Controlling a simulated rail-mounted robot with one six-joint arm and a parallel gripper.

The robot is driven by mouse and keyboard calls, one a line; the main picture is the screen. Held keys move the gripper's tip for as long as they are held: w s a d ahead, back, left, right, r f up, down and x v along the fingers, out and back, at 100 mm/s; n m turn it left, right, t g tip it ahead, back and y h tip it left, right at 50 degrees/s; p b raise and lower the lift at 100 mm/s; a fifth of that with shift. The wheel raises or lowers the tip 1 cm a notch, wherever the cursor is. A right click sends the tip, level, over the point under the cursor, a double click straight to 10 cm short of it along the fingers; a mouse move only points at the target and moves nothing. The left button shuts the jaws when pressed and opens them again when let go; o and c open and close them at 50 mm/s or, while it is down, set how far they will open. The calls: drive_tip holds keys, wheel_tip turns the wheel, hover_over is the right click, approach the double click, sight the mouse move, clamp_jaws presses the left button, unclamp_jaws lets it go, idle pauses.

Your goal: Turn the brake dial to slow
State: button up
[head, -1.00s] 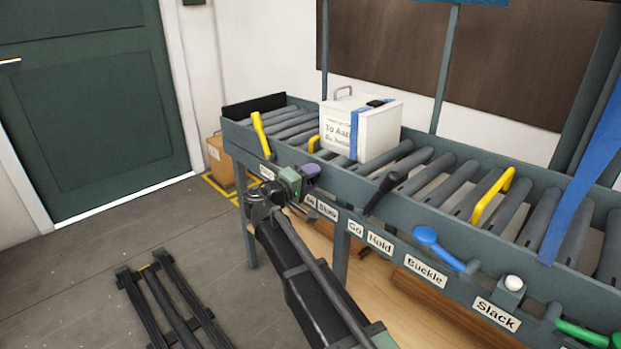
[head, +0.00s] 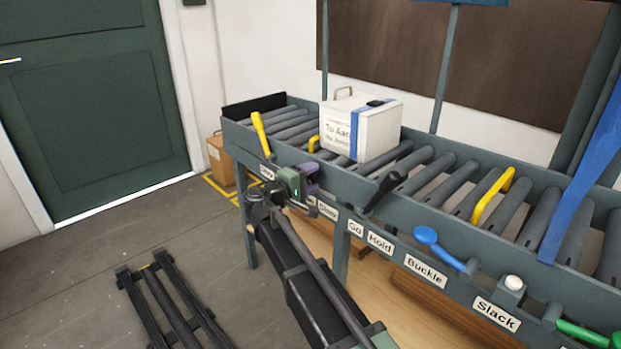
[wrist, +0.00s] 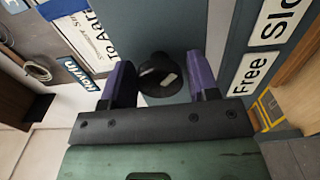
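The brake dial (wrist: 158,74) is a dark round knob with a white mark, set on the grey rail face in the wrist view. Its mark lies toward the right side of the knob, the side where the "Free" label (wrist: 251,75) and the partly cut-off "Slow" label (wrist: 284,20) are. My gripper (wrist: 160,80) has its two purple fingers apart, one on each side of the knob, with visible gaps. In the head view my gripper (head: 304,179) is at the conveyor's front rail and hides the dial.
A white box (head: 375,130) with a blue strap sits on the rollers behind my gripper. A black lever (head: 384,190) stands to the right, by the "Go" and "Hold" labels. A yellow handle (head: 261,133) stands to the left. A blue lever (head: 438,248) is farther right.

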drive_tip(key=shift+o, duration=1)
drive_tip(key=v, duration=1)
drive_tip(key=shift+s+a, duration=0.25)
